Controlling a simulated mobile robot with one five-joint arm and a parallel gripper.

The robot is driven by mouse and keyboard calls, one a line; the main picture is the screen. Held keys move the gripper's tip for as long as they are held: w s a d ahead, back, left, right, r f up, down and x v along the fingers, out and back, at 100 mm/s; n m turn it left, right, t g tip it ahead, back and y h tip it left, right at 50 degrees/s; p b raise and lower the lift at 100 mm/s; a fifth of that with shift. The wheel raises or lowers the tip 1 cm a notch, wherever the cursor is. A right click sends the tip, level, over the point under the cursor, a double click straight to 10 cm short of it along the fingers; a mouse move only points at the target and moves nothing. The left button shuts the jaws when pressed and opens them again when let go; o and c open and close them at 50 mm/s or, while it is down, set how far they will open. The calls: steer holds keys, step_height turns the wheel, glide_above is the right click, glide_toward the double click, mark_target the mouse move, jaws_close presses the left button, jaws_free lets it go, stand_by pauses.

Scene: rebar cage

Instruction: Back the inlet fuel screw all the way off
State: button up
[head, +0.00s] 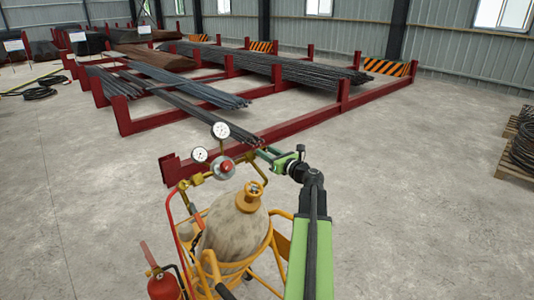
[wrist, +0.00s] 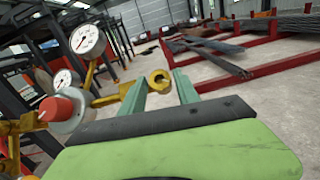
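A regulator with a red knob (head: 226,166) stands above a tan gas cylinder (head: 225,237); this knob looks like the fuel screw, but no label is readable. The knob also shows at left in the wrist view (wrist: 57,109). Two white gauges (head: 220,130) (head: 200,155) sit on the regulator. My gripper (head: 262,151) is right of the regulator, apart from the knob. In the wrist view, its two green fingers (wrist: 159,84) are spread with nothing clearly held. A brass fitting (wrist: 158,79) shows in the gap beyond them; I cannot tell whether it touches.
The cylinder stands in a yellow cart (head: 281,243) with a red extinguisher (head: 162,284) at its left. Red racks (head: 300,125) with steel bars (head: 245,65) lie behind. A pallet of coiled wire (head: 522,150) is at far right.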

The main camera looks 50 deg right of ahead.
steer(key=shift+c, duration=0.4)
steer(key=shift+s, duration=0.1)
jaws_close()
